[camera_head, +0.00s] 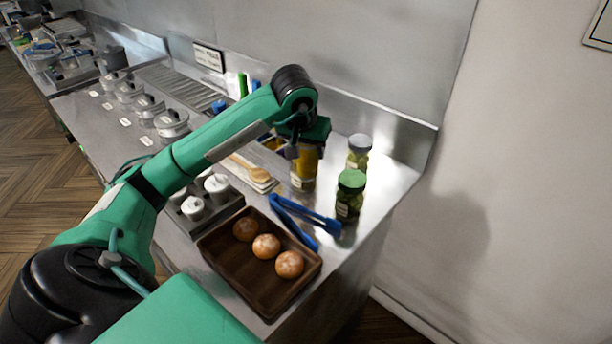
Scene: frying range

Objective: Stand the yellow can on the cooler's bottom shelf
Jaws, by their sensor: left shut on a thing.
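The yellow can (304,170), an upright yellow cylinder with a pale label, is at the back right of the steel counter. My left gripper (305,146) comes down over it from above and is shut on it, hiding its top. I cannot tell whether the can's base touches the counter. My right gripper is not in view. The cooler and its bottom shelf are not in view.
Two jars, one green-lidded (350,195) and one grey-lidded (359,151), stand close right of the can. Blue tongs (306,215) lie in front, beside a brown tray (222,254) with three round buns. Wooden utensils (250,170) lie left. A wall bounds the right.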

